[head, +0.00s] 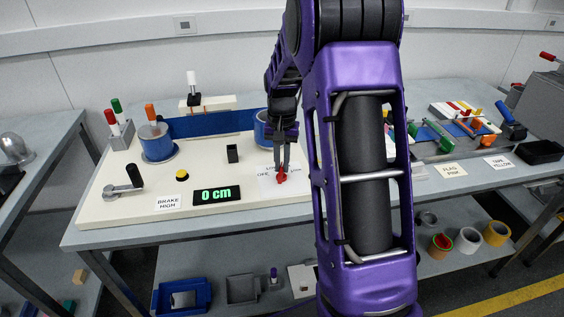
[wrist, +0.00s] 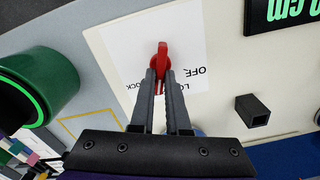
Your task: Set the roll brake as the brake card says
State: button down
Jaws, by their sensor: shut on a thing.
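The brake card (head: 169,202) reads "BRAKE HIGH" and lies at the front of the cream board. A red knob (head: 281,174) sits on a white label plate (head: 268,188) at the board's right side. My gripper (head: 281,164) comes down from above and is shut on this knob. In the wrist view, my gripper's fingers (wrist: 162,80) hold the red knob (wrist: 161,54) from both sides, its rounded end beyond the tips. On the white plate (wrist: 125,50) "OFF" and other partly hidden lettering show; the fingers cover some of it.
A display (head: 217,194) reads "0 cm", beside a yellow button (head: 182,175) and a crank (head: 128,183). A black square post (head: 232,153) stands near the knob. A blue web (head: 205,125) runs between rolls behind. Tools crowd the bench at right.

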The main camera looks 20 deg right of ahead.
aim_at(282, 167)
jog(key=c, duration=0.9)
grip_release()
notch_tip(282, 167, up, 18)
jog(key=p, duration=0.2)
jog(key=shift+f, duration=0.25)
